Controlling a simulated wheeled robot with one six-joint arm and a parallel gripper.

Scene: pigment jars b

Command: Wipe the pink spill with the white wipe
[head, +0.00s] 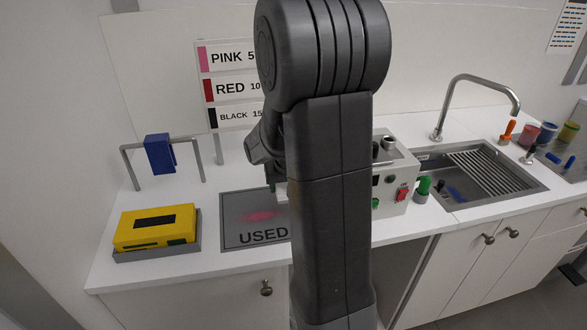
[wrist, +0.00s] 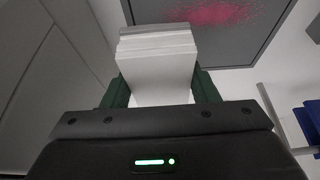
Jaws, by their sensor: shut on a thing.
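The pink spill (head: 260,215) is a smeared patch on the grey mat marked USED (head: 236,240) on the counter. It also shows in the wrist view (wrist: 208,14) at the top, beyond the wipe. The white wipe (wrist: 158,70) is a folded, layered block between the green fingers of my gripper (wrist: 160,88), which is shut on it. In the wrist view the wipe overlaps the mat's edge, short of the spill. Whether the wipe touches the mat I cannot tell. In the head view my arm hides most of the gripper and the mat's right part.
A yellow box (head: 153,229) sits in a grey tray left of the mat. A blue cloth (head: 159,154) hangs on a metal rail behind it. A white machine with a red switch (head: 402,193) stands right of my arm, then the sink (head: 480,178) and several jars (head: 548,132).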

